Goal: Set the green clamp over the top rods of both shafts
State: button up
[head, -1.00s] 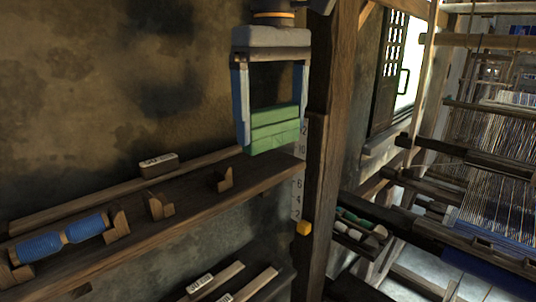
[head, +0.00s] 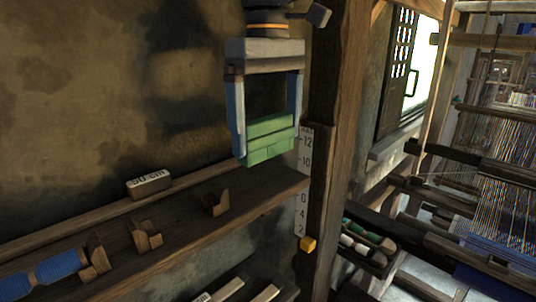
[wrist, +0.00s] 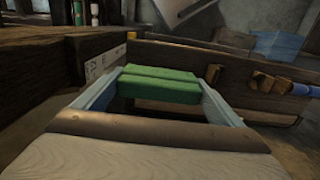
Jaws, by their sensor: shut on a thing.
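The green clamp (head: 268,143) is held between the two blue-grey fingers of my gripper (head: 266,135). It hangs in front of the wall, just above the right end of the wooden shelf and apart from it. In the wrist view the clamp (wrist: 160,84) shows as two green bars lying side by side across the fingertips. My gripper is shut on it. The loom (head: 490,160) stands at the right, with several dark cross rods and hanging threads. I cannot tell which rods are the shafts' top rods.
A wooden post (head: 335,130) with a number scale (head: 304,155) and a yellow marker (head: 308,244) stands between my gripper and the loom. The shelf (head: 185,230) holds wooden cradles, a blue spool (head: 45,272) and a labelled stick (head: 149,184). A spool tray (head: 365,245) sits right of the post.

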aim_at(268, 156)
jog(key=shift+f+p, duration=1.15)
jog(key=shift+f, duration=1.3)
jog(key=shift+f, duration=0.15)
jog(key=o, duration=0.9)
jog(key=shift+o, duration=0.2)
jog(key=shift+f+b, duration=0.1)
jog(key=shift+b, duration=0.3)
jog(key=shift+s+r+b, duration=0.15)
jog(key=shift+r+b, duration=1.5)
jog(key=shift+r, duration=2.35)
